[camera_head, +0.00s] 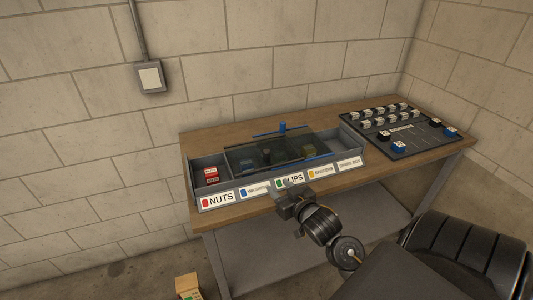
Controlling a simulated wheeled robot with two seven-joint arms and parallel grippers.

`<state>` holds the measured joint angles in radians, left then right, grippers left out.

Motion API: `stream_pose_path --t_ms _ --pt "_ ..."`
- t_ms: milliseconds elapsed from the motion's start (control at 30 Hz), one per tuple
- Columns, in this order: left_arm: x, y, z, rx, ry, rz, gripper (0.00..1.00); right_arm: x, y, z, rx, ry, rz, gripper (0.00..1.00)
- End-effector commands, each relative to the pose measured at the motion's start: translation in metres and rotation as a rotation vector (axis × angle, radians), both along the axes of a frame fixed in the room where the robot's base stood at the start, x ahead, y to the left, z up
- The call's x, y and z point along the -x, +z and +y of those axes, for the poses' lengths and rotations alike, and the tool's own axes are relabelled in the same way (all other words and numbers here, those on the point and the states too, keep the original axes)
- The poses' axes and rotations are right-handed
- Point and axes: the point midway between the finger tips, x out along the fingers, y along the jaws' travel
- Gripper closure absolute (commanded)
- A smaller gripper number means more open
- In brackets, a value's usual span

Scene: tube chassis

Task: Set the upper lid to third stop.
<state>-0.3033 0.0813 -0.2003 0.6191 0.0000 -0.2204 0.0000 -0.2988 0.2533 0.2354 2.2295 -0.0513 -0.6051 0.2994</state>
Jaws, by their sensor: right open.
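The upper lid (303,144) is a dark see-through panel with blue edges over the middle of a grey compartment box (194,180) on the bench. A blue knob (282,127) stands up near its back edge. Another dark knob shows beneath or beside the panel; which lid it belongs to I cannot tell. The leftmost compartment, labelled NUTS, is uncovered, and the far right end also looks uncovered. Stop marks are too small to make out. My right gripper (286,192) is open at the box's front, before the CLIPS label, apart from the knob. My left gripper is out of view.
A dark panel (423,144) with white blocks and several black and blue ones lies right of the box. The wooden bench (200,133) stands against a block wall with a switch box (150,78). A small cardboard box (187,282) sits on the floor.

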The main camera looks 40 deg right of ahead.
Motion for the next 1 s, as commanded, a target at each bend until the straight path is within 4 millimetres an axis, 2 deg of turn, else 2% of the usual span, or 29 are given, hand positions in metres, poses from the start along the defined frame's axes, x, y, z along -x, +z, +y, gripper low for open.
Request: stream_pose_path --t_ms 100,267,433,533,800,1000 --pt "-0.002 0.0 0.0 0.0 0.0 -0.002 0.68 -0.012 0.025 -0.017 0.004 -0.006 -0.114 0.57" --pt "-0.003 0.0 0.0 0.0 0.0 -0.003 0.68 -0.018 0.043 -0.027 0.005 -0.005 -0.195 0.57" --pt "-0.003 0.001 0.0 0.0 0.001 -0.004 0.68 -0.022 0.045 -0.029 0.005 -0.005 -0.2 0.57" --pt "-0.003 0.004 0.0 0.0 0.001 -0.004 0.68 -0.031 0.046 -0.03 0.005 -0.005 -0.2 0.57" --pt "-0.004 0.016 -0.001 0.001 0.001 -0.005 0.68 -0.08 0.047 -0.039 0.005 -0.006 -0.199 0.57" --pt "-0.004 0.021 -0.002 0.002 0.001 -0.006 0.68 -0.11 0.045 -0.045 0.006 -0.006 -0.198 0.57"
